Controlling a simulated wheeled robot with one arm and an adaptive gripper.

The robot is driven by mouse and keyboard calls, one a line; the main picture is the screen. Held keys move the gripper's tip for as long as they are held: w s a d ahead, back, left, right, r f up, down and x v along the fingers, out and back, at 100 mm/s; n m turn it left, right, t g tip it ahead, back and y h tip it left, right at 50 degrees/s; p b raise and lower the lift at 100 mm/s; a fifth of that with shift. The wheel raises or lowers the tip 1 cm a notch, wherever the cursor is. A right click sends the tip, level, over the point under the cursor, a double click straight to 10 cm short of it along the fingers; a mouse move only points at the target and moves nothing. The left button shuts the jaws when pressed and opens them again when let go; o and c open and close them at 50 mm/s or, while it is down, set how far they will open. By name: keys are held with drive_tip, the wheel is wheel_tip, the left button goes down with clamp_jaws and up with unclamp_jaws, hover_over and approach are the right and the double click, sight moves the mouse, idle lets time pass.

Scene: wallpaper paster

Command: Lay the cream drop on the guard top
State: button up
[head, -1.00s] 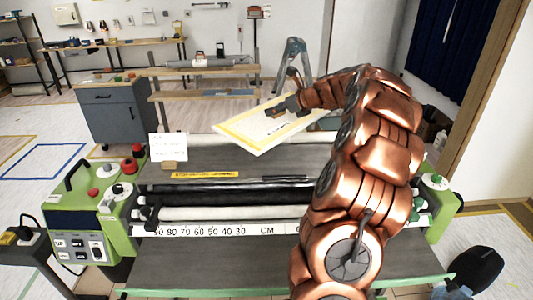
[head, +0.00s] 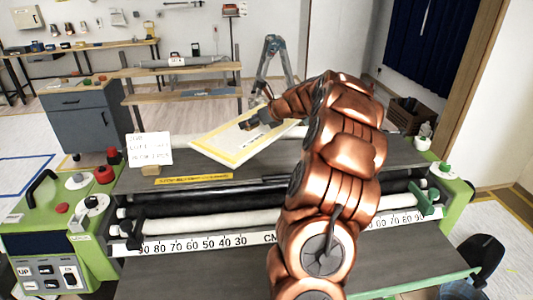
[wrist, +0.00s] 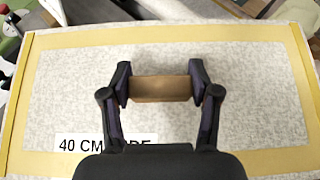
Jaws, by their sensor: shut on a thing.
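The cream drop (head: 222,148) is a flat cream sheet with a yellow border; in the wrist view (wrist: 255,115) it fills most of the picture. A brown block (wrist: 160,88) serves as a grip at its middle. My gripper (head: 256,120) is shut on this block, one finger on each side. The drop looks tilted in the head view, over the back part of the guard top (head: 255,180), a dark grey surface on the machine. I cannot tell whether they touch. A "40 CM" label (wrist: 95,143) on the drop is partly hidden by my gripper.
A white sign (head: 150,149) on a wooden foot stands at the guard's left. A yellow strip label (head: 193,180) lies at its front. Rollers (head: 200,220) and a centimetre scale (head: 195,246) run in front. Green end housings flank it. A blue-grey stand (head: 272,62) rises behind.

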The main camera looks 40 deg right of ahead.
hover_over(264, 158)
drive_tip(key=w+a, duration=0.3)
wheel_tip(264, 158, down, 10)
drive_tip(key=shift+s+a+f+p, duration=0.1)
drive_tip(key=shift+f+p, duration=0.1)
drive_tip(key=shift+p, duration=0.25)
drive_tip(key=s+d+p, duration=0.1)
drive_tip(key=d, duration=0.1)
drive_tip(key=s+d, duration=0.1)
drive_tip(key=shift+s+d+p, duration=0.35)
drive_tip(key=shift+p, duration=0.05)
drive_tip(key=shift+a+f, duration=0.2)
drive_tip(key=shift+f, duration=0.3)
drive_tip(key=shift+w+f, duration=0.1)
drive_tip(key=shift+f, duration=0.1)
drive_tip(key=o, duration=1.3)
drive_tip(key=shift+f, duration=0.1)
